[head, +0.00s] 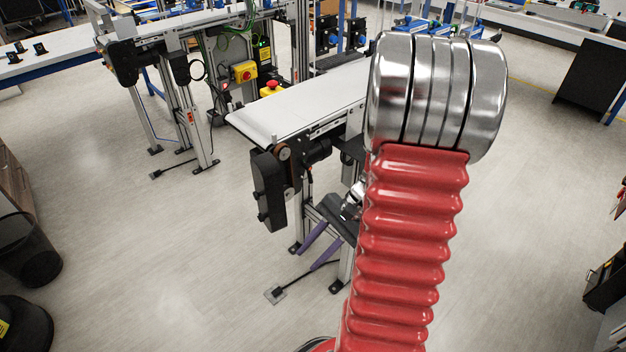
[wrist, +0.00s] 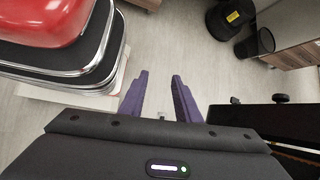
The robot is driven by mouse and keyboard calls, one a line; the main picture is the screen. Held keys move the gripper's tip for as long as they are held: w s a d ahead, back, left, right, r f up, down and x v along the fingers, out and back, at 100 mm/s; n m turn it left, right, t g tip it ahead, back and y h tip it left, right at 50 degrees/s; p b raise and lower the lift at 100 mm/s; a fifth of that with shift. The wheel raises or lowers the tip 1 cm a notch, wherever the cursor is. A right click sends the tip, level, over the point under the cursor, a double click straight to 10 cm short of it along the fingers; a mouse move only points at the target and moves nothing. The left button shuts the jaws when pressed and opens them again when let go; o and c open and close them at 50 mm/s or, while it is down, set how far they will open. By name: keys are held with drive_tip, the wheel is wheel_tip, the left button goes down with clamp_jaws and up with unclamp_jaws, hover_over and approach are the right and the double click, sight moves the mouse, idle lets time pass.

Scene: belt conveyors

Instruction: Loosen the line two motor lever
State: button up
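The near belt conveyor (head: 290,112) has a black motor and drive housing (head: 268,190) hanging at its near end, with a brownish round part (head: 284,153) at the top. I cannot make out a lever or a line number. My gripper (head: 307,260) is below and to the right of this housing, partly hidden behind my red arm. In the wrist view my gripper (wrist: 158,82) has its two purple fingers apart, with only floor between them. A black part with small knobs (wrist: 279,98) shows right of the fingers, apart from them.
A second conveyor stand (head: 190,95) is at the back left, with a yellow box with a red button (head: 244,71). A black bin (head: 28,250) stands at the left edge. The conveyor's leg foot (head: 276,294) is close to my gripper.

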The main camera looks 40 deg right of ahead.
drive_tip(key=w+d+f+m+t+h, duration=0.2)
drive_tip(key=w+d+m+t, duration=0.1)
drive_tip(key=d+m+t, duration=0.4)
drive_tip(key=w+d+f+m+t+h, duration=0.1)
drive_tip(key=w+d+m+t, duration=0.3)
drive_tip(key=d, duration=1.2)
drive_tip(key=m+t, duration=0.4)
drive_tip(key=m, duration=0.2)
drive_tip(key=shift+w+f+m+h, duration=0.15)
drive_tip(key=shift+f+m+h, duration=0.2)
drive_tip(key=shift+m+h, duration=0.05)
drive_tip(key=x, duration=1.3)
drive_tip(key=shift+w, duration=0.4)
drive_tip(key=shift+a+r, duration=0.1)
drive_tip(key=shift+c, duration=0.2)
clamp_jaws()
